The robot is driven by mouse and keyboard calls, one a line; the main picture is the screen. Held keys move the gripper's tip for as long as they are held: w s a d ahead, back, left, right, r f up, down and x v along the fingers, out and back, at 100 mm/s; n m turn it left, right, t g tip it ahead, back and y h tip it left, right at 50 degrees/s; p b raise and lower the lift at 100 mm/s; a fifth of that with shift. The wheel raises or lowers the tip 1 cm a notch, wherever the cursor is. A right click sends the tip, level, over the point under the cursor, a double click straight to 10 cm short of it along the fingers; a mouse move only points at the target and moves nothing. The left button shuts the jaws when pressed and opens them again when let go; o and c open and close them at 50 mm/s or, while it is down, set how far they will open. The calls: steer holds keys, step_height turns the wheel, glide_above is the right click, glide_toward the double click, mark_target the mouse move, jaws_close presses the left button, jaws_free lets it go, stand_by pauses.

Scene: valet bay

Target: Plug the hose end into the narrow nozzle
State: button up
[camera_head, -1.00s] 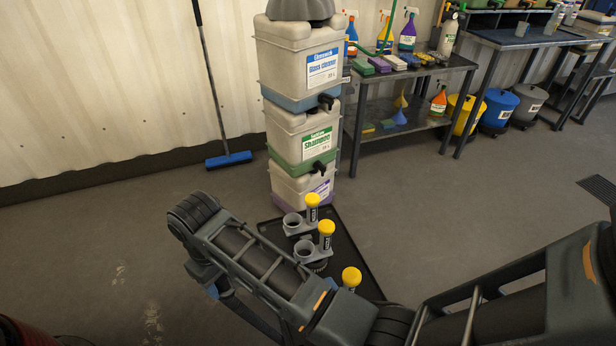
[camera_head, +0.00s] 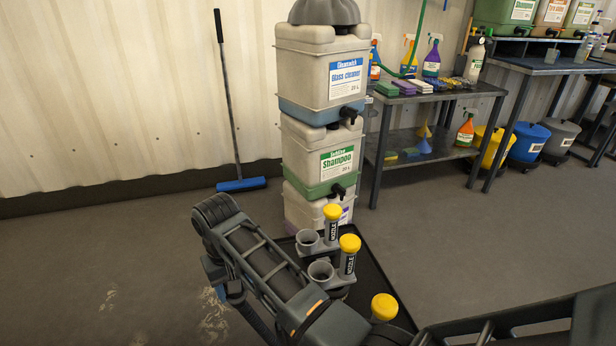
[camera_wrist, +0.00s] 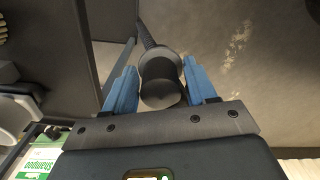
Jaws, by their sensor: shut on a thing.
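In the wrist view, my gripper (camera_wrist: 162,88) has its blue fingers closed around the dark hose end (camera_wrist: 160,82), with the ribbed hose (camera_wrist: 147,38) running away from it. In the head view, my arm hides most of the gripper. I cannot tell which of these is the narrow nozzle. The hose end is apart from them.
A dark tray (camera_head: 376,280) lies under the bottles and cups. A stack of labelled canisters (camera_head: 318,75) stands behind. A blue broom (camera_head: 240,184) leans on the wall. A shelf (camera_head: 436,92) with spray bottles and buckets stand right. The left floor is clear.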

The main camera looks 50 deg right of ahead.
steer(key=s+d+r+m+p, duration=0.2)
steer(key=d+r+m+p, duration=0.7)
steer(key=r+p, duration=0.25)
steer(key=s+d+r+m+p, duration=0.3)
steer(key=d+r+m+p, duration=0.6)
steer(key=r, duration=0.3)
step_height(320, 180, down, 11)
steer(key=d+b, duration=0.1)
steer(key=b, duration=0.2)
steer(key=shift+f, duration=0.15)
steer(key=shift+f, duration=0.1)
steer(key=shift+f+b, duration=0.5)
steer(key=shift+f, duration=0.65)
stand_by(0.4)
steer(key=shift+f, duration=0.35)
